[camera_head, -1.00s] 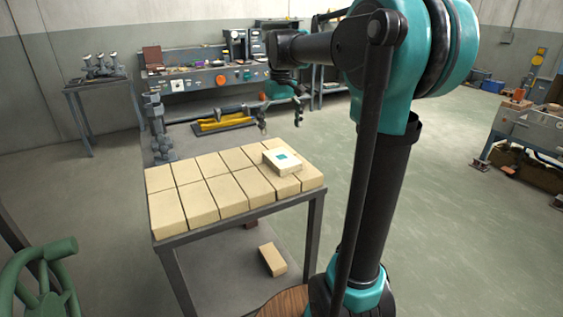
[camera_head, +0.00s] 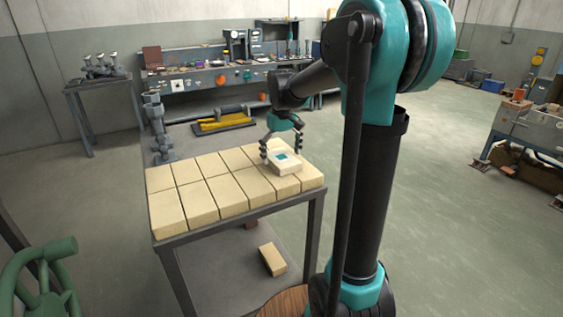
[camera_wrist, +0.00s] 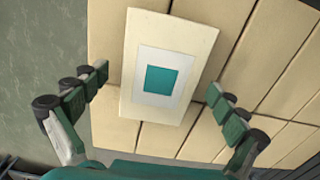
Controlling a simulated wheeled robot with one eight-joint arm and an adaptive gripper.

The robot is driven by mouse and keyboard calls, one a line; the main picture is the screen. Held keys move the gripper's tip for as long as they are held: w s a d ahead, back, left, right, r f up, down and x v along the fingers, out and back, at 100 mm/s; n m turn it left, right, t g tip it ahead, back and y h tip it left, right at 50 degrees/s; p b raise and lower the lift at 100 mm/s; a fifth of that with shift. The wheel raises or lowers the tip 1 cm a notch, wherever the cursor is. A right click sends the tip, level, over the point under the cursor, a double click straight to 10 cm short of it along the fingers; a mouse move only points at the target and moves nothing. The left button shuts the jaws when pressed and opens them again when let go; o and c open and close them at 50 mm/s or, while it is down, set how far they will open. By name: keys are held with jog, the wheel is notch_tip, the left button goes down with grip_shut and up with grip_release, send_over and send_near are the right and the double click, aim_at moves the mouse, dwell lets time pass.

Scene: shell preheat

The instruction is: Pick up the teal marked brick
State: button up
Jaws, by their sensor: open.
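The marked brick (camera_head: 284,163) is cream with a white patch and a teal square on top. It lies on top of the layer of plain bricks, near the right end of the table. My gripper (camera_head: 281,148) is over it with its fingers pointing down. In the wrist view the marked brick (camera_wrist: 171,45) lies between the two spread fingers of my gripper (camera_wrist: 160,92), with a gap on each side. The fingers are open and hold nothing. Whether the fingertips have reached the brick's height is hard to tell.
Plain cream bricks (camera_head: 185,208) cover the table (camera_head: 240,224) in two rows, close under the marked brick. One loose brick (camera_head: 272,260) lies on the lower shelf. A vise-like grey tool (camera_head: 157,128) stands at the table's back left. A workbench (camera_head: 215,80) is behind.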

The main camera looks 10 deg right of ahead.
jog(key=c, duration=1.5)
jog(key=shift+r, duration=0.1)
